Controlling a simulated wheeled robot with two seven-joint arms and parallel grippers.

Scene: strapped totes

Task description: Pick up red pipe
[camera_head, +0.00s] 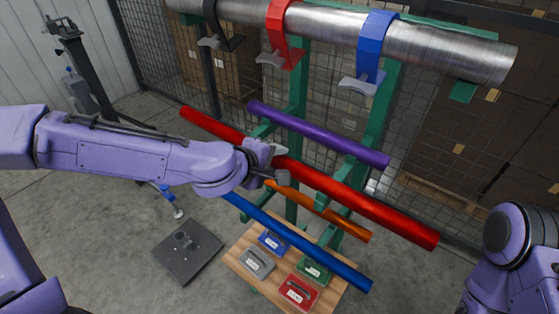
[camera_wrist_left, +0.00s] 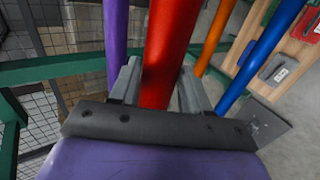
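The red pipe (camera_head: 350,198) runs slantwise across the middle of the head view, in front of the green rack (camera_head: 383,110). My left gripper (camera_head: 283,165) is at the pipe's middle, with one finger on each side. In the left wrist view the red pipe (camera_wrist_left: 170,50) passes between the two fingers (camera_wrist_left: 158,75), which lie close against its sides, so the gripper looks shut on it. I cannot tell if the pipe still touches the rack. My right arm shows at the lower right; its gripper is out of view.
A purple pipe (camera_head: 320,135) lies behind the red one; an orange pipe (camera_head: 325,213) and a blue pipe (camera_head: 300,240) lie lower. Above is a metal bar (camera_head: 440,47) with hanging straps. A wooden board (camera_head: 245,265) with several small cases stands below.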

